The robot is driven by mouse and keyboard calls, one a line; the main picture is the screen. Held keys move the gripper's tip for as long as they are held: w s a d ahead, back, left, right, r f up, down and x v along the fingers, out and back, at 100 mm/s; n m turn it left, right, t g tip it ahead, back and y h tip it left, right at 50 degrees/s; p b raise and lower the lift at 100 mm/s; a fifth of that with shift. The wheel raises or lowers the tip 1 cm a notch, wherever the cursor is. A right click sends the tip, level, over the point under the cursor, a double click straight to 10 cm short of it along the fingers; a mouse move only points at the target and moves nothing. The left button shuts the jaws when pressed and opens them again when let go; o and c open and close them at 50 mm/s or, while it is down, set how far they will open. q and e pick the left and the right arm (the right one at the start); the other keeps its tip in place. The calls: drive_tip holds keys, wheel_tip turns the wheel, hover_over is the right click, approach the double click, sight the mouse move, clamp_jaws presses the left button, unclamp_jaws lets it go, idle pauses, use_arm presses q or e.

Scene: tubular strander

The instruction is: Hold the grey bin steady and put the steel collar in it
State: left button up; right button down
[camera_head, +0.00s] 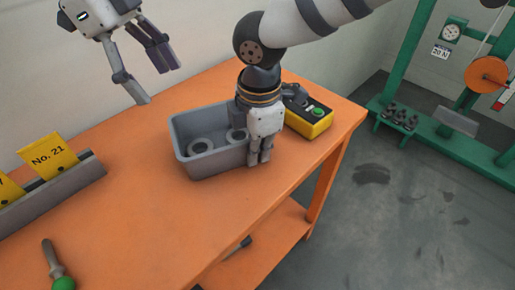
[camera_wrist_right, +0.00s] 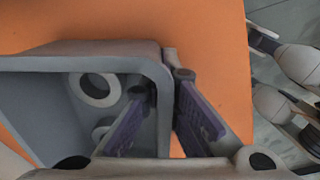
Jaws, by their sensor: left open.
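The grey bin (camera_head: 213,165) stands upright on the orange table. Two grey rings lie inside it, one near the left (camera_head: 200,152) and one near the right wall (camera_head: 237,141); I cannot tell which is the steel collar. Both also show in the right wrist view, one clearly (camera_wrist_right: 115,88) and one partly hidden behind a finger. My right gripper (camera_head: 259,161) is at the bin's right wall. In the wrist view its fingers (camera_wrist_right: 167,84) straddle that wall, one inside and one outside, closed on it. My left gripper (camera_head: 156,86) is open and empty, above and left of the bin.
A yellow box with a green button (camera_head: 310,119) stands close to the bin's right. A grey rack with yellow "No. 21" cards (camera_head: 50,156) is at the left. A green-handled tool (camera_head: 62,282) lies at the front left. The table front is mostly clear.

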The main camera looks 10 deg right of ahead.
drive_tip(key=c, duration=1.7)
unclamp_jaws()
